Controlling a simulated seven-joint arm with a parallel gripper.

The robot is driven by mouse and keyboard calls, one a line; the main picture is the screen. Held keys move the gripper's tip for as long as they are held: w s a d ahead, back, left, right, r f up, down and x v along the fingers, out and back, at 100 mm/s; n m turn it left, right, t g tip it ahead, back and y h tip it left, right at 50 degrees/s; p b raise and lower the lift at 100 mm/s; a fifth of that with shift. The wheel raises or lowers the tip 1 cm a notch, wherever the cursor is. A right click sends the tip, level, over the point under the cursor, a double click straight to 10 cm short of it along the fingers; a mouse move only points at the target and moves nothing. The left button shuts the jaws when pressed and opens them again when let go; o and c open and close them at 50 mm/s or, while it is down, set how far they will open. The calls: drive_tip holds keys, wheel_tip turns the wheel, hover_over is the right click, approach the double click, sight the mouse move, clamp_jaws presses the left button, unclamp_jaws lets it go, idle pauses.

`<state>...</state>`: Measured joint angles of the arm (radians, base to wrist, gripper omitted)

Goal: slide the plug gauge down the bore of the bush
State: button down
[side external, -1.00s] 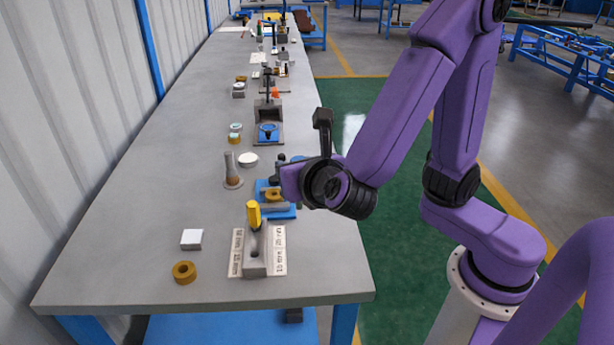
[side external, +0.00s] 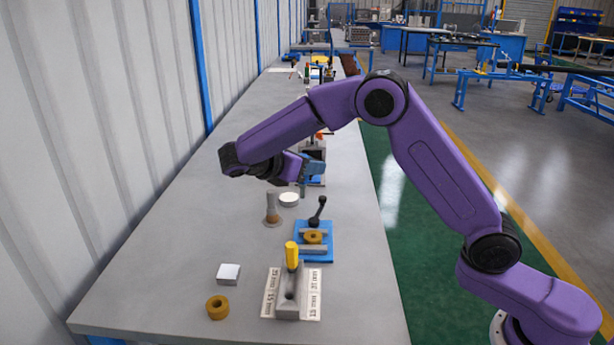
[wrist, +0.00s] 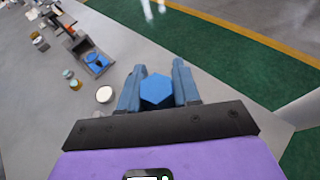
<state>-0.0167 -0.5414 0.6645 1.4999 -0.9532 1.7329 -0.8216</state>
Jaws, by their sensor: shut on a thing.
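My gripper (side external: 308,170) is shut on a plug gauge with a blue hexagonal handle (wrist: 157,88). The handle sits between the two blue-grey fingers of my gripper (wrist: 158,80) in the wrist view. In the side view, a grey pin (side external: 302,189) hangs below the fingers, partly hidden. The brass bush (side external: 313,237) sits in the blue clamp fixture (side external: 315,256), in front of and lower than my gripper. The fixture's black ball-ended lever (side external: 318,211) stands up behind the bush. The wrist view does not show the bush.
A grey gauge stand (side external: 289,306) holds a yellow-handled gauge (side external: 292,256) and has an empty hole, between printed labels. A loose brass ring (side external: 218,308), a white block (side external: 229,274), a grey post (side external: 272,210) and a white disc (side external: 289,199) stand left.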

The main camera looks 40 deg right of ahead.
drive_tip(key=w+d+f+m+g, duration=0.1)
drive_tip(key=w+d+m+g, duration=0.25)
drive_tip(key=d, duration=0.25)
drive_tip(key=shift+g, duration=0.35)
drive_tip(key=shift+s+d+f, duration=0.1)
drive_tip(key=shift+s+f, duration=0.05)
drive_tip(key=shift+f, duration=2.2)
drive_tip(key=shift+s+f, duration=0.15)
drive_tip(key=shift+f, duration=2.2)
drive_tip(key=shift+s+d+f, duration=0.1)
drive_tip(key=shift+s+f, duration=0.05)
drive_tip(key=shift+f, duration=2.2)
drive_tip(key=shift+f, duration=1.85)
drive_tip(key=c, duration=0.7)
unclamp_jaws()
drive_tip(key=shift+a, duration=0.1)
drive_tip(key=shift+v, duration=5.95)
drive_tip(key=shift+r, duration=0.2)
